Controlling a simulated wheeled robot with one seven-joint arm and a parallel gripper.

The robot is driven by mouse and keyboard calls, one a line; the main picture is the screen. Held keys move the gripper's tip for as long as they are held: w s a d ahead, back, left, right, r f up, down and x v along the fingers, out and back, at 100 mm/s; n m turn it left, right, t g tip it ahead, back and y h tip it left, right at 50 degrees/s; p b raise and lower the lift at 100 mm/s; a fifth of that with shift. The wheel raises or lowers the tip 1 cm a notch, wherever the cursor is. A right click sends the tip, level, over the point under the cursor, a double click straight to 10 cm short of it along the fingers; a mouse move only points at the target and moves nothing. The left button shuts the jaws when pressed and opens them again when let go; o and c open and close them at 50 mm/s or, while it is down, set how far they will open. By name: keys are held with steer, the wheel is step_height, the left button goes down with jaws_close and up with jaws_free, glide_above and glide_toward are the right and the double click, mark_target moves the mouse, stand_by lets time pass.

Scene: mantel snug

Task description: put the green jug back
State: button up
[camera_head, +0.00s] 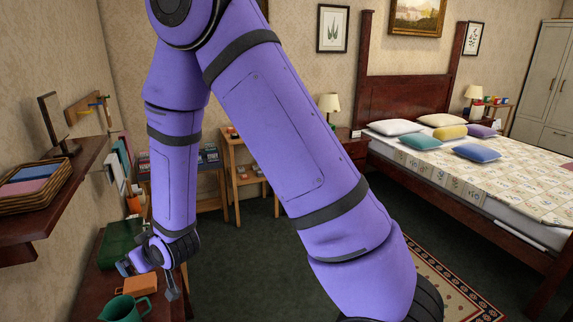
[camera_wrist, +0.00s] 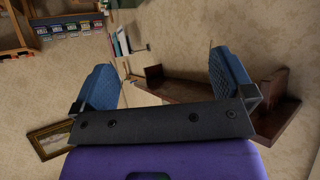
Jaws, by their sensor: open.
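The green jug (camera_head: 124,309) stands on a dark reddish wooden top (camera_head: 172,306) at the lower left of the head view. Its lower part is cut off by the frame edge. My gripper (camera_head: 130,264) is above and behind the jug in the picture, close to the wall side. In the wrist view its two blue fingers (camera_wrist: 165,75) are spread apart with nothing between them. The jug does not show in the wrist view.
An orange box (camera_head: 139,286) is beside the jug, and a green case (camera_head: 119,243) lies behind it. A wall shelf (camera_head: 76,172) bears a wicker basket (camera_head: 40,190). Books (camera_head: 118,170) stand along the wall. Dark carpet (camera_head: 240,255) is open to the right.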

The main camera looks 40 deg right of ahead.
steer(key=s+d+r+m+g+h, duration=0.1)
steer(key=s+d+r, duration=0.35)
steer(key=r, duration=0.45)
steer(key=s+d+r+g+h, duration=0.1)
steer(key=s+d+r, duration=0.4)
steer(key=r, duration=0.5)
steer(key=s+d+r+g, duration=0.1)
steer(key=s+d+r, duration=0.2)
steer(key=s, duration=0.4)
steer(key=s+d+r+m+g+h, duration=0.1)
steer(key=s+d+r, duration=0.2)
steer(key=s, duration=0.3)
steer(key=s+d+r+m+g, duration=0.1)
steer(key=s+d+r, duration=0.2)
steer(key=s, duration=0.4)
steer(key=shift+s+d, duration=0.15)
steer(key=shift+s, duration=0.2)
